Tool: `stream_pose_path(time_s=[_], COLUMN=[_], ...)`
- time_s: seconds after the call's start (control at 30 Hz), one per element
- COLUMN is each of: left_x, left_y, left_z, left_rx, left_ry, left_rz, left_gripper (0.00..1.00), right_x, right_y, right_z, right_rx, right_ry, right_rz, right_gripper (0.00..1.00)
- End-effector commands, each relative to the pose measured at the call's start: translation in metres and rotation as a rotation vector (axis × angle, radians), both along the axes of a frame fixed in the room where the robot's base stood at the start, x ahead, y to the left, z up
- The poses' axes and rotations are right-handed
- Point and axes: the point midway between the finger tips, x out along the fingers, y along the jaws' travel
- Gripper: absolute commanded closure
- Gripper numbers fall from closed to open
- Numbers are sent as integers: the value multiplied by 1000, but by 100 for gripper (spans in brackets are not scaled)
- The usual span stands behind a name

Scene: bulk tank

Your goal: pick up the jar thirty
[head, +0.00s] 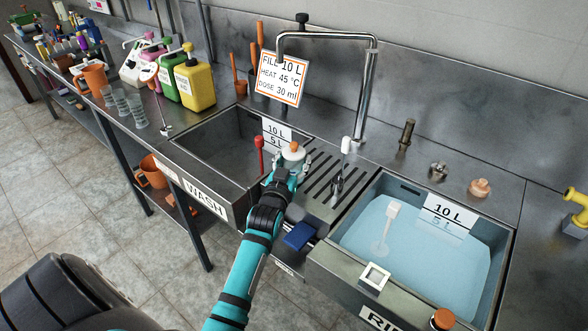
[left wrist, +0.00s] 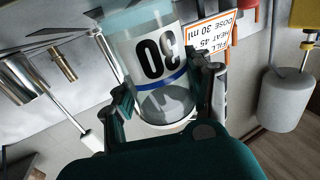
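The jar thirty is clear, with a white label reading 30 and a blue band. It fills the middle of the left wrist view (left wrist: 158,55), appearing upside down there. In the head view only a small pale part of the jar (head: 293,152) shows past my left gripper (head: 287,168), at the left end of the ribbed drainboard. In the left wrist view the fingers of my left gripper (left wrist: 160,92) lie against both sides of the jar. I cannot tell whether its base touches the surface. My right gripper is out of view.
The wash basin (head: 205,150) is left of the gripper, with a red-handled tool (head: 259,150) close by. The rinse basin (head: 420,245) with blue water is right. A tall faucet (head: 368,90) stands behind. Jugs (head: 195,82) and clear beakers (head: 137,112) stand on the left counter.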

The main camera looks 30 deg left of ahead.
Motion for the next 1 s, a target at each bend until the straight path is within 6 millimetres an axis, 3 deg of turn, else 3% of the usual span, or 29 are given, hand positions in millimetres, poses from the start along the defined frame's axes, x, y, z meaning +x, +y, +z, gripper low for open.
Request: stream_pose_path(time_s=[0.03, 0.23, 0.57, 1.0], left_x=[0, 0, 1, 14], left_y=[0, 0, 0, 4], left_z=[0, 1, 4, 39], left_rx=[0, 1, 1, 1], left_ry=[0, -2, -2, -3], left_rz=[0, 0, 0, -5], left_gripper=[60, 85, 85, 85], right_x=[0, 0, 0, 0], right_y=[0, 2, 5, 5], right_z=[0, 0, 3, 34], right_rx=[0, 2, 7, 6], right_ry=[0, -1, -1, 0], right_rz=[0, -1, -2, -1], right_gripper=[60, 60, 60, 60])
